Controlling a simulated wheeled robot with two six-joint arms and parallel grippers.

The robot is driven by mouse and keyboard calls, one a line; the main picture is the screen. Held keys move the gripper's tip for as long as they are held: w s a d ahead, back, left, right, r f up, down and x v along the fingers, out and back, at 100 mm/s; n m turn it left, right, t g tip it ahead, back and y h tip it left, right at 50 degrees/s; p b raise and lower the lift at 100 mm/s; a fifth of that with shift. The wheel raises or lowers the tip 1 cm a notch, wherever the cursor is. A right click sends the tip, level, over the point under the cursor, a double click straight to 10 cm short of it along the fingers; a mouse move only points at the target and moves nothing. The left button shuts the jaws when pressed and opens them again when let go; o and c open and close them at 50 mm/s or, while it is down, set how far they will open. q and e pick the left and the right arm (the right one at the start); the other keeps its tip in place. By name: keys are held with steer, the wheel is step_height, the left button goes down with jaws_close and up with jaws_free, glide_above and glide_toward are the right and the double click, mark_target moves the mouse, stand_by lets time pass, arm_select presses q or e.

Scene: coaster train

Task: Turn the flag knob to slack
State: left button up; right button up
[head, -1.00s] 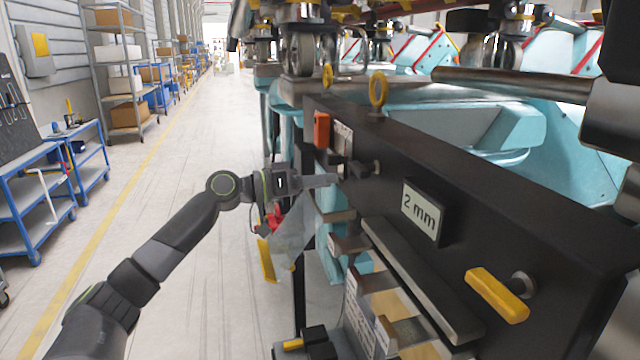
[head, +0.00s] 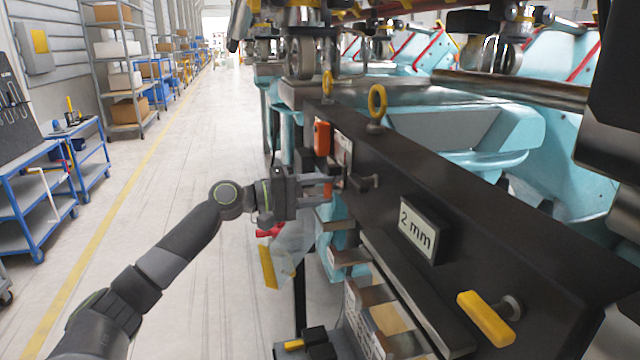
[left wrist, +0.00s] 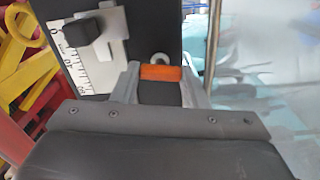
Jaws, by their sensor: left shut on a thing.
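My left gripper (head: 328,186) is at the far left end of the dark panel (head: 470,240). In the left wrist view its fingers (left wrist: 160,85) are shut on a small orange knob (left wrist: 161,72), one finger on each side. The orange knob lies crosswise between the fingers, with a round metal washer behind it. In the head view only a little of the knob shows between the fingers. No slack marking can be read. My right gripper is not in view.
An orange block (head: 321,137) sits just above my left gripper. A white scale (left wrist: 85,60) with a black slider is beside the knob. The aisle to the left is clear.

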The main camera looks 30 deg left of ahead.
arm_select(q)
steer(key=shift+n+p, duration=0.55)
steer(key=shift+n, duration=0.55)
steer(key=o, duration=1)
steer(key=shift+f, duration=0.1)
